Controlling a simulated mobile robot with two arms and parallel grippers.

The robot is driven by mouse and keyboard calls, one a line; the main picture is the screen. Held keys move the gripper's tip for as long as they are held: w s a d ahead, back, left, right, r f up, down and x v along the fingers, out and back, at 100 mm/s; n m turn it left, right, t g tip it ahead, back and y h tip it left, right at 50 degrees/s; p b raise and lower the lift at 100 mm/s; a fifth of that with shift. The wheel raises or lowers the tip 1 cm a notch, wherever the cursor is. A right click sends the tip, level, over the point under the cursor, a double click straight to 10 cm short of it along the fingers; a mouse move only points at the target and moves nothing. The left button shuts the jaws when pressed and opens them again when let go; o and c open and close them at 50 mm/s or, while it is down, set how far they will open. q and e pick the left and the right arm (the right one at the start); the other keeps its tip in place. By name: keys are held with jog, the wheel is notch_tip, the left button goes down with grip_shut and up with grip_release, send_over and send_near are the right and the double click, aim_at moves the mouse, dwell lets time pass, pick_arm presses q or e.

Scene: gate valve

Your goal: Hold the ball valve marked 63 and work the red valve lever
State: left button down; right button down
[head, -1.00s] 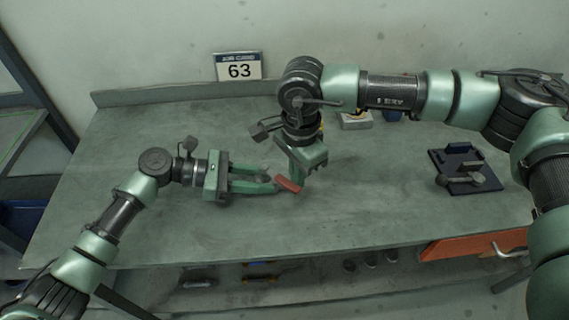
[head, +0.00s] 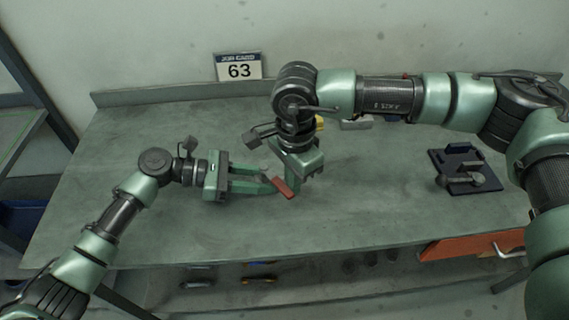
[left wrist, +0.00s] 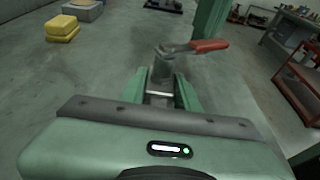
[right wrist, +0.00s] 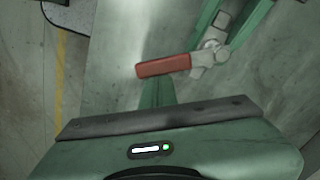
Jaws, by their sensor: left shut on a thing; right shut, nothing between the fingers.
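The metal ball valve (left wrist: 162,72) is clamped between the fingers of my left gripper (head: 268,180), above the bench. Its red lever (head: 283,188) sticks out toward the front right in the head view. In the right wrist view the lever (right wrist: 163,66) points left from the valve body (right wrist: 212,48). My right gripper (head: 292,188) points down beside the lever, shut and empty. Its fingers (right wrist: 157,92) are close to the lever's side; I cannot tell whether they touch.
A dark blue fixture (head: 466,170) with a grey metal part on it stands on the bench (head: 380,215) at right. Yellow (left wrist: 62,28) and grey (left wrist: 83,9) blocks lie behind my right gripper. An orange drawer (head: 470,245) is open at the front. The bench's left front is clear.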

jog(key=shift+s+a, duration=0.3)
jog(key=shift+s, duration=0.1)
jog(key=shift+a, duration=0.15)
jog(key=shift+s+a, duration=0.4)
jog(key=shift+a, duration=0.05)
dwell(0.3)
jog(key=shift+a, duration=0.1)
jog(key=shift+s+a, duration=0.3)
jog(key=shift+a, duration=0.2)
dwell(0.5)
jog(key=shift+w+d, duration=0.15)
jog(key=shift+d, duration=0.25)
